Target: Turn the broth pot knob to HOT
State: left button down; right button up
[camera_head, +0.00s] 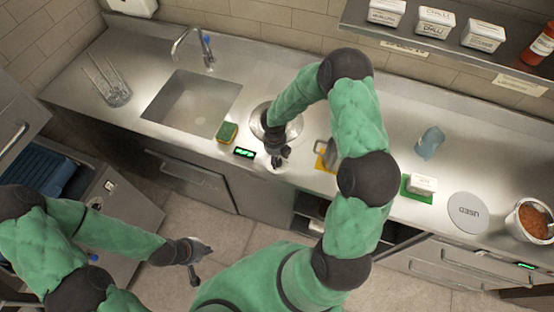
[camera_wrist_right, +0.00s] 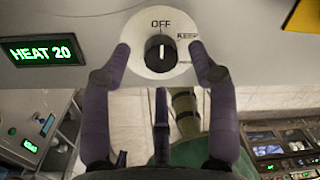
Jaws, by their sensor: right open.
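The black knob (camera_wrist_right: 159,50) sits on a round white dial in the right wrist view. Its white pointer line stands upright, towards the word OFF. The dial's other lettering is on its right side, too small to read fully. A green display (camera_wrist_right: 43,50) beside the dial reads HEAT 20; it also shows in the head view (camera_head: 244,153). My right gripper (camera_wrist_right: 160,60) is open, its fingers either side of the dial, not closed on the knob. In the head view it (camera_head: 277,152) is at the counter's front edge. My left gripper (camera_head: 196,262) hangs low over the floor; its jaws are unclear.
A round metal pot (camera_head: 262,112) is partly hidden behind my right arm. A green and yellow sponge (camera_head: 227,132) and a sink (camera_head: 192,103) lie to its left. A blue-grey cloth (camera_head: 430,142), a white tub (camera_head: 423,183), a USED disc (camera_head: 468,212) and a sauce pot (camera_head: 531,219) are right.

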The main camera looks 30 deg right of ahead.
jog(key=shift+f, duration=1.1)
jog(key=c, duration=1.1)
jog(key=shift+c, duration=0.2)
